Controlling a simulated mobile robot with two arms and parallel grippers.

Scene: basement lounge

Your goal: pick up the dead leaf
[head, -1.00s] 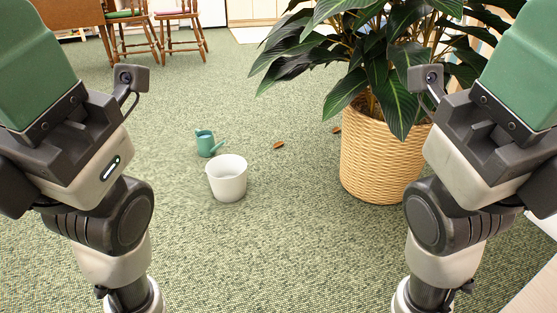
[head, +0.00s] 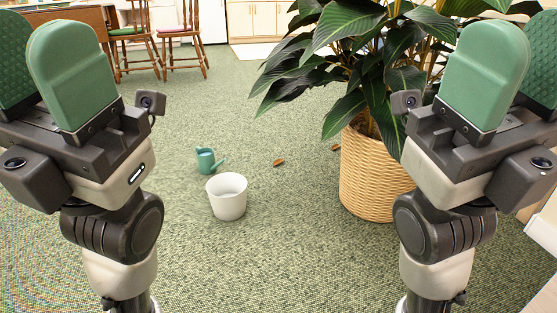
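A small brown dead leaf (head: 279,162) lies on the green carpet near the middle of the head view. A second brown leaf (head: 336,147) lies farther right, close to the plant basket. My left gripper (head: 35,62) is raised at the left edge, its two green fingers apart with nothing seen between them. My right gripper (head: 521,62) is raised at the right edge, also with its fingers apart and empty. Both grippers are far from the leaves.
A white bucket (head: 227,198) and a teal watering can (head: 207,161) stand left of the leaves. A leafy plant (head: 345,60) in a woven basket (head: 370,180) stands right. Chairs (head: 183,45) and a brown table (head: 62,24) are at the back. Carpet between is clear.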

